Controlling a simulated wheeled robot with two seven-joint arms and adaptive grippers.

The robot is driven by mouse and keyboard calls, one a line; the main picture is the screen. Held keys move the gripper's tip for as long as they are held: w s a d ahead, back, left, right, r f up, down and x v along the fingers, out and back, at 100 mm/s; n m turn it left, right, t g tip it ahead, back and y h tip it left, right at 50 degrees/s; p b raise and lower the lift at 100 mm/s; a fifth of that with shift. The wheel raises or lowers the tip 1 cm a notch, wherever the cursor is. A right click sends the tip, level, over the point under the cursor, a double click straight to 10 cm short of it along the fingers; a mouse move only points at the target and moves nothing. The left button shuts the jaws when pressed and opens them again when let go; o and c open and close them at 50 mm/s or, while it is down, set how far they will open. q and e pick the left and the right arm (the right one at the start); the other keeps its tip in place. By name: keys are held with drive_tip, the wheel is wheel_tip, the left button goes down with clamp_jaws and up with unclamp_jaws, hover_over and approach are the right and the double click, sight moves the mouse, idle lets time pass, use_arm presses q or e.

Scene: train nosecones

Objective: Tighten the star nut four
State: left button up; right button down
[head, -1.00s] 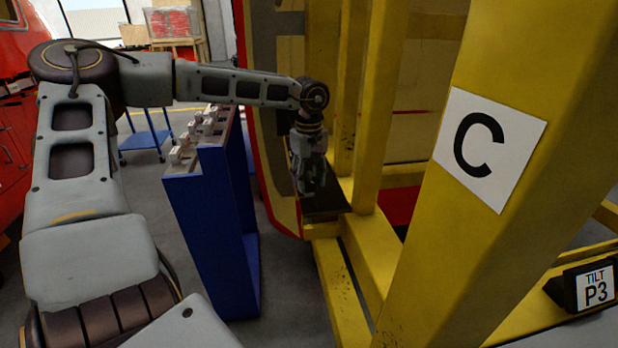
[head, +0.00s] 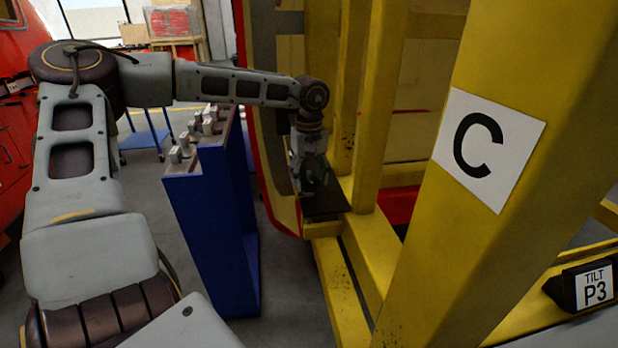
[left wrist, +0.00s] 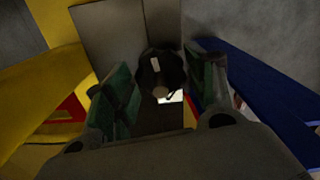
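The star nut (left wrist: 160,76) is a dark, lobed knob with a pale stub at its centre, in the middle of the left wrist view. In the head view my left gripper (head: 308,180) points down beside the yellow frame, and the nut is hidden there. My right gripper is in neither view.
The yellow frame (head: 370,110) with a "C" sign (head: 488,150) stands to the right. A blue stand (head: 212,220) with several grey parts on top is to the left. A "TILT P3" sign (head: 590,288) sits at lower right. Grey floor (head: 285,285) lies between.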

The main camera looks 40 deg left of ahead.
use_arm(q)
drive_tip(key=shift+o, duration=0.4)
drive_tip(key=shift+r, duration=0.65)
wheel_tip(320, 180, up, 11)
drive_tip(key=shift+f, duration=0.2)
drive_tip(key=shift+f, duration=0.1)
idle(0.5)
